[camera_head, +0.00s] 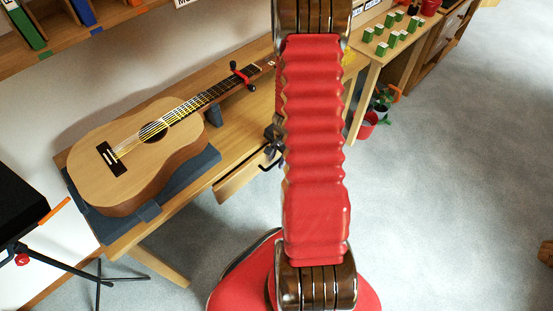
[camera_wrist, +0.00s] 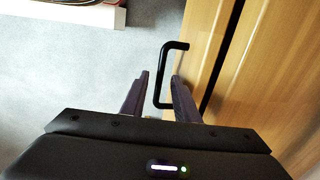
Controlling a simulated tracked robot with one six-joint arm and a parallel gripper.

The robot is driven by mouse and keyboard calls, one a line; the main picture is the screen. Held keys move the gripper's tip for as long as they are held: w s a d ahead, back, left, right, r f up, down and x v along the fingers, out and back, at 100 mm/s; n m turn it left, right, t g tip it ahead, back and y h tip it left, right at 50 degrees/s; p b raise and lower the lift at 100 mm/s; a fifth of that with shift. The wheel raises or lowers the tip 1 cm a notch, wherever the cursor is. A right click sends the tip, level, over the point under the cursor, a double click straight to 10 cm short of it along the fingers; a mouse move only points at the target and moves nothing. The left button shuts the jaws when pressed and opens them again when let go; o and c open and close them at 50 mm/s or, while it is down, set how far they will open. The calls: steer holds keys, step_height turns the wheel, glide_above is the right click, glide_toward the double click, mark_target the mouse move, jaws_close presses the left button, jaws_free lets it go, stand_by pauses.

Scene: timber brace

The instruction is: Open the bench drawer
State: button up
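The bench (camera_head: 225,140) stands at left centre in the head view, with its drawer (camera_head: 240,178) under the top. The drawer's pale wooden front (camera_wrist: 205,45) shows at the right in the wrist view, with a black bar handle (camera_wrist: 165,72) on it. My gripper (camera_wrist: 160,82) is open, its two fingers apart on either side of the handle's bar. The right finger lies between the bar and the drawer front. I see no clear grip on the bar. In the head view my red arm hides most of the gripper and part of the drawer.
A guitar (camera_head: 140,150) lies on a blue-grey support on the bench. A black stand (camera_head: 30,230) is at the far left. A second table with green-and-white blocks (camera_head: 390,38) and a red pot (camera_head: 366,126) are beyond my arm.

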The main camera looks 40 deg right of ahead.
steer(key=shift+c, duration=0.5)
jaws_close()
steer(key=shift+a, duration=0.25)
steer(key=shift+d, duration=0.15)
